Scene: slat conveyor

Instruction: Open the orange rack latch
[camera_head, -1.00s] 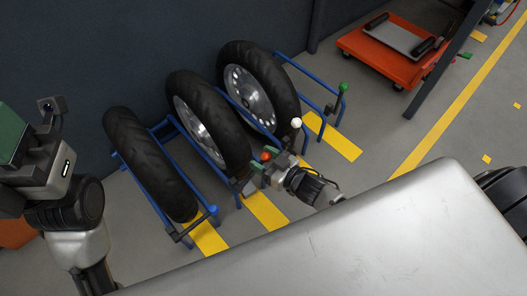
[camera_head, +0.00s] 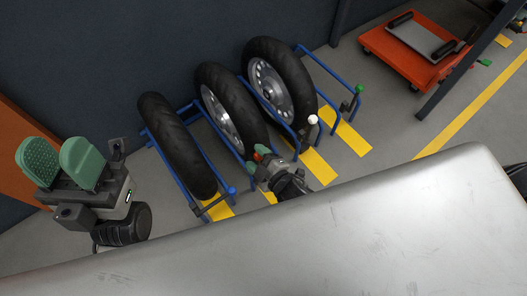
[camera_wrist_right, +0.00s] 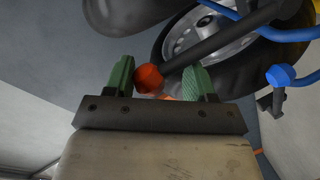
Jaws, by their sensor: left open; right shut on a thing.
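The orange rack latch has a round orange knob (camera_wrist_right: 149,78) on a dark lever, by the blue wheel racks. In the right wrist view the knob and lever sit between the green fingers of my right gripper (camera_wrist_right: 160,82), which is shut on them. In the head view my right gripper (camera_head: 259,160) is low at the front of the racks, and it partly hides the orange knob (camera_head: 262,149). My left gripper (camera_head: 60,158) is open and empty at the far left, fingers up, away from the racks.
Blue racks (camera_head: 184,168) hold three black-tyred wheels, including the leftmost tyre (camera_head: 178,147). Other latch knobs are blue (camera_head: 231,191), white (camera_head: 312,119) and green (camera_head: 360,88). A metallic surface (camera_head: 330,235) fills the foreground. An orange cart (camera_head: 400,66) stands at the back right.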

